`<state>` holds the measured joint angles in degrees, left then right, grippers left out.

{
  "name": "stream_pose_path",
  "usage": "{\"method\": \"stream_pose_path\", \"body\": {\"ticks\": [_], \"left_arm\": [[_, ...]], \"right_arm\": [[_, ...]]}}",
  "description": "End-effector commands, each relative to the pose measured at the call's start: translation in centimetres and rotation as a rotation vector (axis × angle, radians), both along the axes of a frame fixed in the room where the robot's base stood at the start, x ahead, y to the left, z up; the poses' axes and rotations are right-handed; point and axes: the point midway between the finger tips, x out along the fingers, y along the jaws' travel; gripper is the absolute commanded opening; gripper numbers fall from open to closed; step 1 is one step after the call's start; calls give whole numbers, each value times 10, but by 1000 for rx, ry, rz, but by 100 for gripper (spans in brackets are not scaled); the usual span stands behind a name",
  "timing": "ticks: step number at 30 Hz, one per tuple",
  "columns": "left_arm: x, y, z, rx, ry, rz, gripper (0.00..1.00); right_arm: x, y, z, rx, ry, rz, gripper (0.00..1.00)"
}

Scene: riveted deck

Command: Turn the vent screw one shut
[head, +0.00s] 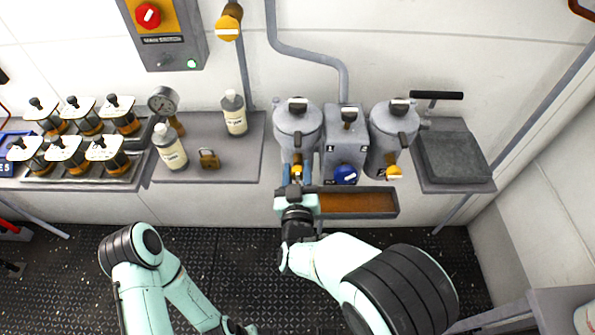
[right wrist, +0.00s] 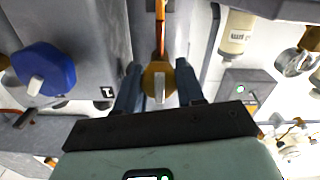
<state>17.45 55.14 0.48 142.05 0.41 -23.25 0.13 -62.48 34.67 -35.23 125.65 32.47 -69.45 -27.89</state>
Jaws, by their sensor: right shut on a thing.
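Two grey canisters stand against the wall, the left one (head: 297,130) and the right one (head: 392,130), with a grey block (head: 345,150) between them. Each canister has a black top fitting with a pale mark; the left one (head: 297,103) may be vent screw one, but I read no label. My right gripper (head: 297,180) is at the front of the left canister. Its blue fingers are shut on a yellow knob (right wrist: 158,82) with a pale pointer, seen between them in the right wrist view. My left arm shows low in the head view; its gripper is not visible.
A blue knob (head: 345,175) is on the middle block, and another yellow knob (head: 394,172) on the right canister. A brown tray (head: 350,203) lies below. A grey lidded box (head: 452,155) stands right.

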Motion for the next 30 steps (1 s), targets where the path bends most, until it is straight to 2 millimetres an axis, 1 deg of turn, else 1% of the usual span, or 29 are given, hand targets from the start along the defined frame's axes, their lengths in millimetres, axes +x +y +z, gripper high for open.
{"method": "stream_pose_path", "body": {"ticks": [5, 11, 22, 30], "left_arm": [[1, 0, -3, 1, -4, 1, 43], [4, 0, -13, 3, -16, 4, 43], [16, 0, -40, 9, -56, 13, 43], [54, 18, -71, 57, -157, 54, 43]], "right_arm": [[0, 0, -1, 33, 0, 0, 8], [0, -1, -2, 136, -1, -2, 8], [1, -2, -3, 465, -4, -3, 8], [1, -3, -3, 721, -2, -2, 8]]}}
